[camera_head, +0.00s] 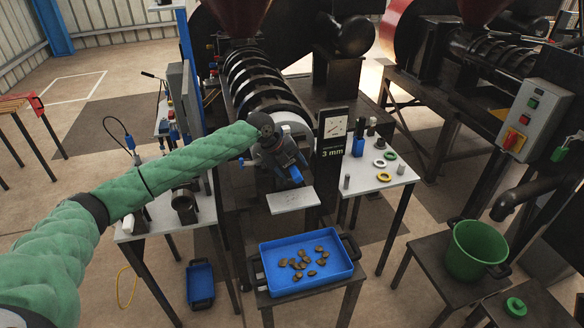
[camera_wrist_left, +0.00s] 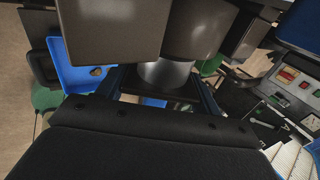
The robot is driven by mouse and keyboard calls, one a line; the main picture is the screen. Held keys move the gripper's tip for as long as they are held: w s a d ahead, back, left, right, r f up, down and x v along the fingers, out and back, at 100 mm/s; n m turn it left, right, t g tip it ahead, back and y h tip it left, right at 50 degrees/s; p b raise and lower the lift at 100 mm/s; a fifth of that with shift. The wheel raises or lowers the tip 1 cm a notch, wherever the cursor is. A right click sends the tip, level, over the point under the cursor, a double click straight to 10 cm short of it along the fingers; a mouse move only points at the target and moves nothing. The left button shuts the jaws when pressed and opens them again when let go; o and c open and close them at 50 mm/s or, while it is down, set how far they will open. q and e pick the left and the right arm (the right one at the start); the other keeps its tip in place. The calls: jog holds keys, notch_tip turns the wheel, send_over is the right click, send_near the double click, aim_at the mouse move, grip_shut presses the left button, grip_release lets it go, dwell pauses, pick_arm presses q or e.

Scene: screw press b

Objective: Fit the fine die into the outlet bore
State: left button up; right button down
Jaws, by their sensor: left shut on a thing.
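My left gripper (camera_head: 284,170) is in front of the press barrel (camera_head: 256,84), at its outlet end. It is shut on a grey metal piece, which my gripper mostly hides in the head view. In the left wrist view a grey round metal part (camera_wrist_left: 165,73) shows beyond the broad gripper parts. I cannot tell whether it is the fine die or part of the press. The outlet bore is hidden behind my gripper. White (camera_head: 380,163), green (camera_head: 390,155) and yellow (camera_head: 384,177) rings lie on the right side table. My right gripper is not in view.
A blue tray (camera_head: 264,250) with several brown lumps stands below the outlet. A pale plate (camera_head: 292,200) is just below my gripper. A 3 mm sign (camera_head: 332,137) stands close to its right. A green bucket (camera_head: 478,250) stands at the right.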

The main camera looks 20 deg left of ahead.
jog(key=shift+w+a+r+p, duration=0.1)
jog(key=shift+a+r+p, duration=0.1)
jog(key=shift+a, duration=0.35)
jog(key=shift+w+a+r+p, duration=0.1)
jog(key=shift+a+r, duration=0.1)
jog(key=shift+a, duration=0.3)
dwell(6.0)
